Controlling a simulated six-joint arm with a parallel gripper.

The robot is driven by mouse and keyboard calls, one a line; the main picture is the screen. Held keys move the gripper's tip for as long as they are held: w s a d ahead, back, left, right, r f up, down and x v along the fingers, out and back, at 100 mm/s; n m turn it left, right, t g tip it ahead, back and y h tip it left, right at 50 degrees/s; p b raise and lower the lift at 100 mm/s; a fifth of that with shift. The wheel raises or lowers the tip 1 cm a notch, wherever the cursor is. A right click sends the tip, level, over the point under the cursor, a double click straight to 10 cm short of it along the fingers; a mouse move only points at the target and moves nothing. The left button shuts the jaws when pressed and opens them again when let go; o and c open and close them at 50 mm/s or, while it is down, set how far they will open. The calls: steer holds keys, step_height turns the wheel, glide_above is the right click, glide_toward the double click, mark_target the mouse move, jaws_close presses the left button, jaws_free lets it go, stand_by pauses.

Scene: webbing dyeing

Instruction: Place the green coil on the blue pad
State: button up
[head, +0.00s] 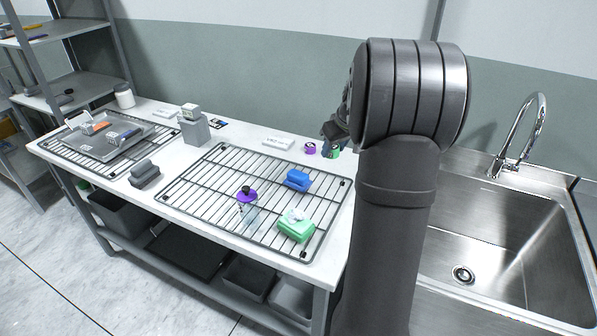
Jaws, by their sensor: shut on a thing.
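The green coil (333,154) is small and round with a dark centre, near the back of the table beside my arm. My gripper (333,143) is right above it, shut on it, and partly hidden behind my arm. I cannot tell whether the coil touches the table. The blue pad (297,180) lies on the wire rack (213,193), nearer the camera and left of the gripper.
A purple coil (310,148) sits just left of the green one. A purple-capped bottle (247,205) and a green pad (296,227) with something pale on top are on the rack. A steel sink (500,250) is at the right.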

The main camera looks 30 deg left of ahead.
glide_above(297, 173)
steer(key=d, duration=0.1)
steer(key=f, duration=0.6)
steer(key=shift+s+d+f, duration=0.2)
steer(key=shift+s, duration=0.15)
steer(key=shift+f, duration=2.05)
steer(key=shift+f, duration=0.2)
steer(key=o, duration=1)
steer(key=shift+c, duration=0.2)
steer(key=shift+r, duration=0.15)
steer(key=v, duration=1.2)
steer(key=shift+a+r, duration=0.1)
